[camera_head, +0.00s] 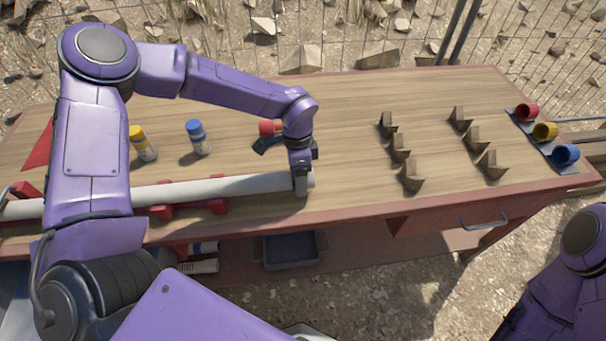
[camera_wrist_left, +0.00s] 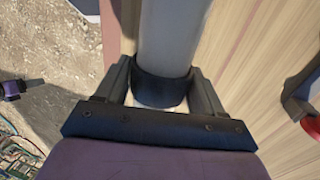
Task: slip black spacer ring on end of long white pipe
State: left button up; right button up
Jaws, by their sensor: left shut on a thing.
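The long white pipe (camera_head: 235,185) lies along the front of the table, its right end at my left gripper. The black spacer ring (camera_wrist_left: 162,88) shows in the left wrist view. It sits around the end of the pipe (camera_wrist_left: 172,35), between the two fingers of my left gripper (camera_wrist_left: 165,95), which is shut on it. In the head view my left gripper (camera_head: 301,184) is at the pipe's right end and the ring cannot be made out there. My right gripper is out of the head view; only part of that arm shows at lower right.
Red supports (camera_head: 190,210) hold the pipe. A yellow-capped bottle (camera_head: 143,145) and a blue-capped bottle (camera_head: 199,138) stand behind it. A red piece (camera_head: 269,127) is close to my left wrist. Several brown wooden blocks (camera_head: 411,176) and coloured cups (camera_head: 545,132) are at the right.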

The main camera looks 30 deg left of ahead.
pick_arm(q)
jog(key=shift+s+a+p, duration=0.25)
jog(key=shift+s+a, duration=0.15)
jog(key=shift+a, duration=0.2)
jog(key=shift+s+a+p, duration=0.25)
jog(key=shift+s+a, duration=0.1)
jog(key=shift+a, duration=0.2)
jog(key=o, duration=0.9)
